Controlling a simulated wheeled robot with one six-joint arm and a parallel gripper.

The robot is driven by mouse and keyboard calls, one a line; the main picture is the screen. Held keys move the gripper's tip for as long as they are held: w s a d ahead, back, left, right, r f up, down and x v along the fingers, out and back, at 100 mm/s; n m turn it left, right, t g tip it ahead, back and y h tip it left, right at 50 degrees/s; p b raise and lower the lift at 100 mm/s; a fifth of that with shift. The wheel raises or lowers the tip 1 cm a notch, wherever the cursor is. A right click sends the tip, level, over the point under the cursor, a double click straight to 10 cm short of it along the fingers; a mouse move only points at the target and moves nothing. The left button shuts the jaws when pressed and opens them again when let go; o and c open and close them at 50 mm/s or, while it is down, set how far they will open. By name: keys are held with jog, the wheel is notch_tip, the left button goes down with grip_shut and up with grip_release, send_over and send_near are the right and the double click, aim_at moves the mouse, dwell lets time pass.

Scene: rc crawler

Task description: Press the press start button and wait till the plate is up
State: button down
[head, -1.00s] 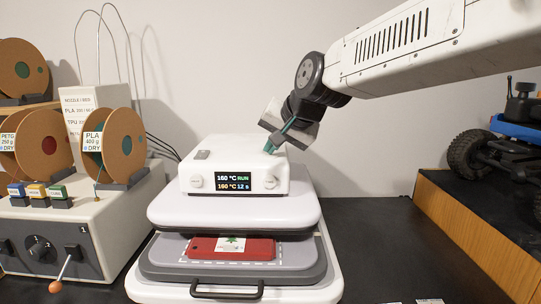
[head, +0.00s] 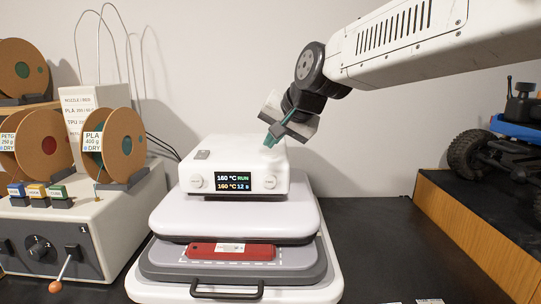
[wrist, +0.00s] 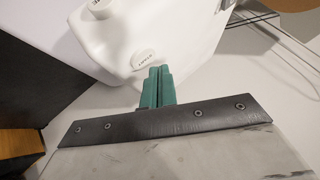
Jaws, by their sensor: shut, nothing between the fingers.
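The white heat press (head: 235,165) stands on the dark bench, its screen (head: 233,182) reading 160 °C RUN and 12 s. Its upper plate (head: 235,216) hangs a little above the lower plate (head: 160,262).
A spool dryer box (head: 75,235) with filament spools (head: 120,145) stands at the left. At the right, an rc crawler (head: 485,150) rests on a wood-edged stand (head: 470,235). The dark bench between the press and the stand is largely clear.

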aim_at(273, 156)
jog(key=shift+r, duration=2.55)
jog(key=s+d+f+g+h, duration=0.1)
jog(key=s+d+f+g, duration=0.1)
jog(key=s+d+f, duration=0.5)
jog(key=s+d+f+n+g+h, duration=0.1)
jog(key=s+d+f, duration=0.5)
jog(key=s, duration=0.9)
jog(key=s+d+f+n+g+h, duration=0.1)
jog(key=s+d+f+g+h, duration=0.2)
jog(key=s+d+f, duration=0.4)
jog(key=s+d, duration=0.4)
jog(key=s, duration=0.1)
jog(key=shift+d+f, duration=0.3)
jog(key=shift+d, duration=0.1)
dwell(1.7)
